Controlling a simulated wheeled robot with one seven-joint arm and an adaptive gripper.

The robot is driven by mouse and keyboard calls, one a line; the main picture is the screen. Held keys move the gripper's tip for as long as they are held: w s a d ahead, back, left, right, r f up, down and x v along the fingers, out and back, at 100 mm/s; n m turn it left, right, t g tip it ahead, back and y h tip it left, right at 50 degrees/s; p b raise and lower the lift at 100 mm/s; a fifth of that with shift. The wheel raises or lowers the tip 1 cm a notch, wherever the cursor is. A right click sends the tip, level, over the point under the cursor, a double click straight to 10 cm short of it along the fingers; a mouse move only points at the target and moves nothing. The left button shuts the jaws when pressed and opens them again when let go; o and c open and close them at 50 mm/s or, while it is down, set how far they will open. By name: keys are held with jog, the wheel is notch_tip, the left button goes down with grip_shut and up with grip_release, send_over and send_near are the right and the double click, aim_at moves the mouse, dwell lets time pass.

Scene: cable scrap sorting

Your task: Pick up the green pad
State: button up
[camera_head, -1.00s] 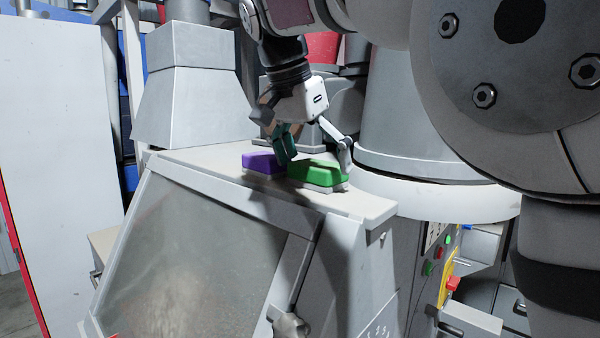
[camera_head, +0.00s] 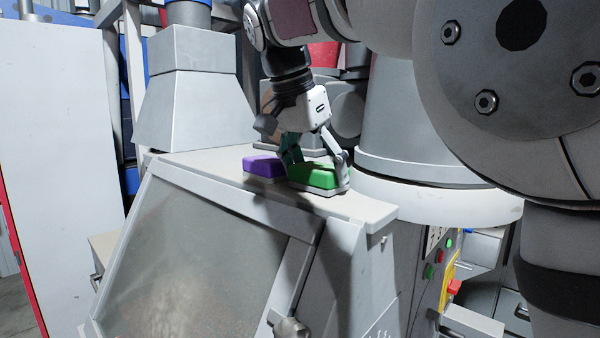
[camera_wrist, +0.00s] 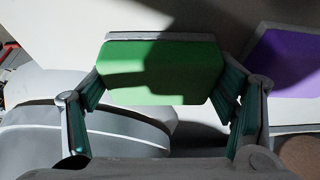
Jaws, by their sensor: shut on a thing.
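The green pad (camera_head: 314,176) has a grey base and sits on the pale top of the machine, near its right end. In the wrist view the green pad (camera_wrist: 160,72) lies between the two fingers of my gripper (camera_wrist: 160,92). In the head view my gripper (camera_head: 317,170) reaches down over the pad, one finger at each end of it. The gripper is shut on the pad. The pad appears still at the level of the surface; I cannot tell whether it is lifted at all.
A purple pad (camera_head: 263,166) sits just left of the green pad, close to my left finger; it also shows in the wrist view (camera_wrist: 288,62). A large grey cylinder (camera_head: 405,125) stands close on the right. The machine top (camera_head: 205,160) is bare toward the left.

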jog(key=shift+w+r+b, duration=0.1)
jog(key=shift+r+b, duration=0.2)
jog(key=shift+r, duration=1.05)
jog(key=s+a+r, duration=0.2)
jog(key=s+a, duration=0.6)
jog(key=s, duration=0.5)
jog(key=shift+s+a+b, duration=0.25)
jog(key=shift+a+b, duration=0.05)
jog(key=shift+a, duration=0.1)
jog(key=shift+r, duration=0.1)
